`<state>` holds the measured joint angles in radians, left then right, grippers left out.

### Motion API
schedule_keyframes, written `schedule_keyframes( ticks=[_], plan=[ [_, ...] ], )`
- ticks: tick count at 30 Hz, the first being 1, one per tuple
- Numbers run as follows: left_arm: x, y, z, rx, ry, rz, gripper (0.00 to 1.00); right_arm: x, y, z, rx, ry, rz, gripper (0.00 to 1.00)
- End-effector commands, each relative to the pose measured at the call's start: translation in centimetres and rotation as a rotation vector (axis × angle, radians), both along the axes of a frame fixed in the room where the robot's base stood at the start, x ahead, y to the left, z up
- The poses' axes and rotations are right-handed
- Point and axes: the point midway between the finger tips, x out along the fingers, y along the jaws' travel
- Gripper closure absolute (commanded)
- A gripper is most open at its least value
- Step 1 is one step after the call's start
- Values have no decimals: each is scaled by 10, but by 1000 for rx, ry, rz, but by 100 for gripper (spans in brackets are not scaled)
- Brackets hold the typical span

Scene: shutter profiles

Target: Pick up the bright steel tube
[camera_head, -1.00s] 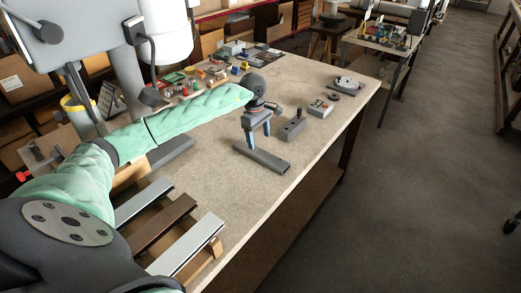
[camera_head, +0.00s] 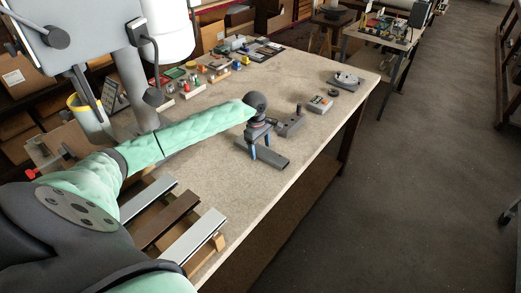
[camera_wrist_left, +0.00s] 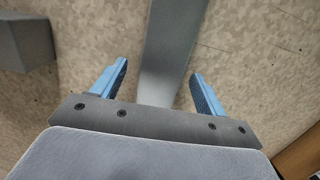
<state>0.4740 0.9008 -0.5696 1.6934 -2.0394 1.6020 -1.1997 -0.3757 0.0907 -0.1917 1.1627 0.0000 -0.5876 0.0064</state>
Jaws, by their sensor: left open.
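The steel tube (camera_head: 277,161), a straight bar that looks dull grey here, lies flat on the bench. In the left wrist view the tube (camera_wrist_left: 172,45) runs from the top edge down between the fingers. My left gripper (camera_head: 259,149) points down over the tube, blue fingers open, one to each side of it. In the wrist view the gripper (camera_wrist_left: 159,70) shows a gap between each finger and the tube. Whether the fingertips reach down beside it is hard to tell. The tube's near part is hidden by the gripper body. My right gripper is not in view.
A dark grey block (camera_head: 292,122) stands just behind the tube. A small grey box (camera_head: 320,104) is farther back. Two silver profiles (camera_head: 192,236) and a brown one (camera_head: 167,219) lie on wooden supports at front left. The bench's right edge is near the tube; bench front of it is clear.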

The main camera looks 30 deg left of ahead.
Motion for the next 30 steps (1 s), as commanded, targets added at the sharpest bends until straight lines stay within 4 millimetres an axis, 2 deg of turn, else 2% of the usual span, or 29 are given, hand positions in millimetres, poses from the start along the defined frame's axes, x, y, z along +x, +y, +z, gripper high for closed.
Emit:
schedule_keyframes(
  ticks=[9, 19, 30],
  plan=[
    [0, 0, -3, 0, 1, 0, 26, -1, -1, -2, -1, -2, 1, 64],
    [0, 0, -3, 0, 1, 0, 91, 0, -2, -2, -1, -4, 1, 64],
    [1, 0, 1, 1, -2, 0, 92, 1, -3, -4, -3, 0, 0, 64]
  ],
)
